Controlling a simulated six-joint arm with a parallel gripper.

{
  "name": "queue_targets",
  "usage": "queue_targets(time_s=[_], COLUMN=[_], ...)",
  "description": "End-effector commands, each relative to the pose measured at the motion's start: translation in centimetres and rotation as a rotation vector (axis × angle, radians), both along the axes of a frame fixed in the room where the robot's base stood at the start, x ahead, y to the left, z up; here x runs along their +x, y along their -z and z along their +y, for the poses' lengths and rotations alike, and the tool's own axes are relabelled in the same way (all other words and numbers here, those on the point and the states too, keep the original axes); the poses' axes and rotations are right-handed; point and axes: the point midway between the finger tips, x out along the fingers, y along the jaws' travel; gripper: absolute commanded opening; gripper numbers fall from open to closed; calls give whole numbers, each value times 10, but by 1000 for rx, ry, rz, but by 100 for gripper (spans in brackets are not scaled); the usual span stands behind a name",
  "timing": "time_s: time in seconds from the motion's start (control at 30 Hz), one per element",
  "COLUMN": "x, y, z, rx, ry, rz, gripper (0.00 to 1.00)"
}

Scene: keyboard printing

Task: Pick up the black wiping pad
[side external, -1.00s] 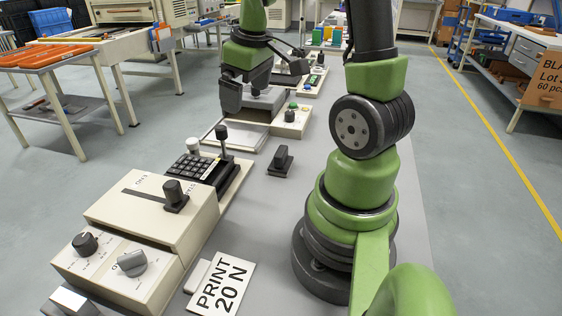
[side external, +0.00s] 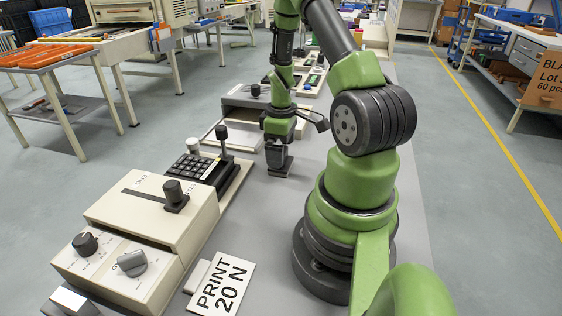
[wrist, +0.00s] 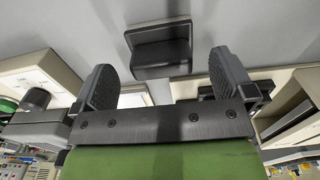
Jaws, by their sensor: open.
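The black wiping pad (side external: 279,171) rests on the grey bench, right of the keypad block, with its upright handle mostly hidden behind my gripper (side external: 276,150). My gripper points down just above the pad in the side view. In the wrist view, the black pad (wrist: 160,48) shows at the top centre, ahead of and between the two separated fingers of my gripper (wrist: 160,62). The fingers are open, and no contact with the pad shows in the wrist view.
A keypad block (side external: 205,170) with a lever stands left of the pad. A beige control box (side external: 150,215) with knobs and a PRINT 20 N card (side external: 222,284) are nearer. Grey machines (side external: 240,103) stand behind. Bare bench lies in front of the pad.

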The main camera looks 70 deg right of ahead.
Motion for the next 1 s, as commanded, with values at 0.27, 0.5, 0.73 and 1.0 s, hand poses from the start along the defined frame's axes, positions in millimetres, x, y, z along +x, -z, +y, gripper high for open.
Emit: queue_targets(time_s=[0.27, 0.5, 0.73, 1.0], x=[0, 0, 0, 0], y=[31, 32, 32, 30], z=[1, 1, 1, 1], rx=[1, 0, 0, 0], ry=[1, 1, 1, 1], rz=[1, 0, 0, 0], gripper=[100, 98, 46, 46])
